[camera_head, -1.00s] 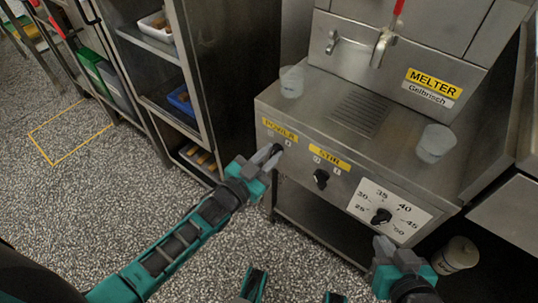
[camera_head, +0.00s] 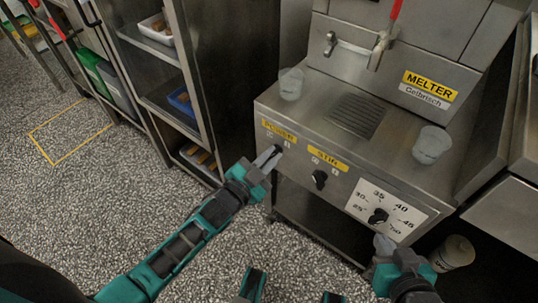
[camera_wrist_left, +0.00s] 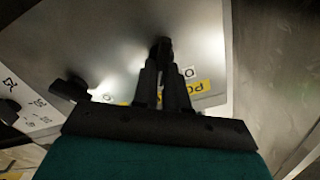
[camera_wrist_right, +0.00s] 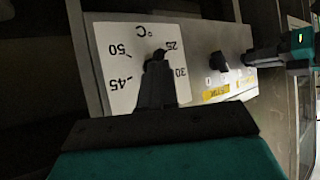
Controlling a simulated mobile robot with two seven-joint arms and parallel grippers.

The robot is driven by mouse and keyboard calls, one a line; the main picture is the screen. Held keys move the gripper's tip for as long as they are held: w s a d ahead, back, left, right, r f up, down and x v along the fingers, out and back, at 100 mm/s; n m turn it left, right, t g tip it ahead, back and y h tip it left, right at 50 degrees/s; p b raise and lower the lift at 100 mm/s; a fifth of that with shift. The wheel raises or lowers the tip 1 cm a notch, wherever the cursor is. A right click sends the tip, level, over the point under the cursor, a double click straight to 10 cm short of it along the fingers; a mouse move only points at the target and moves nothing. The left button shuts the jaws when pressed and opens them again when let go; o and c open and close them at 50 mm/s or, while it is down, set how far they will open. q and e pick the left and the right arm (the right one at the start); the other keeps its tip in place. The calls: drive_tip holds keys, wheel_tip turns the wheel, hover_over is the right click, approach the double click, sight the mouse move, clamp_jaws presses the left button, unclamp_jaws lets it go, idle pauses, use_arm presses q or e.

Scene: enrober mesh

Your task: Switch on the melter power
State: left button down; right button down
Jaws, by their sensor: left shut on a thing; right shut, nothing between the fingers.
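The melter (camera_head: 300,110) is a steel machine with a yellow POWER label (camera_head: 279,131) at the left of its front. My left gripper (camera_head: 270,156) is at the front just below that label. In the left wrist view its fingers (camera_wrist_left: 162,62) are shut on the dark power knob (camera_wrist_left: 161,45), mostly hidden between the tips. The knob's exact setting cannot be read. My right gripper (camera_head: 384,243) is shut and empty, its tips (camera_wrist_right: 157,68) close in front of the temperature knob (camera_wrist_right: 157,55); whether they touch cannot be told.
The STIR knob (camera_head: 320,179) sits between the grippers, and the temperature dial plate (camera_head: 398,208) is at the right. Two translucent cups (camera_head: 291,84) (camera_head: 432,146) stand on the melter top. A shelf rack (camera_head: 207,85) is at the left. The speckled floor is open at lower left.

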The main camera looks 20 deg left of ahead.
use_arm(q)
drive_tip(key=c, duration=1.2)
unclamp_jaws()
drive_tip(key=shift+o, duration=0.2)
drive_tip(key=shift+s, duration=0.1)
drive_tip(key=shift+s+a, duration=0.15)
drive_tip(key=shift+s, duration=0.15)
drive_tip(key=p+v, duration=0.2)
drive_tip(key=v, duration=1)
drive_tip(key=shift+p, duration=0.35)
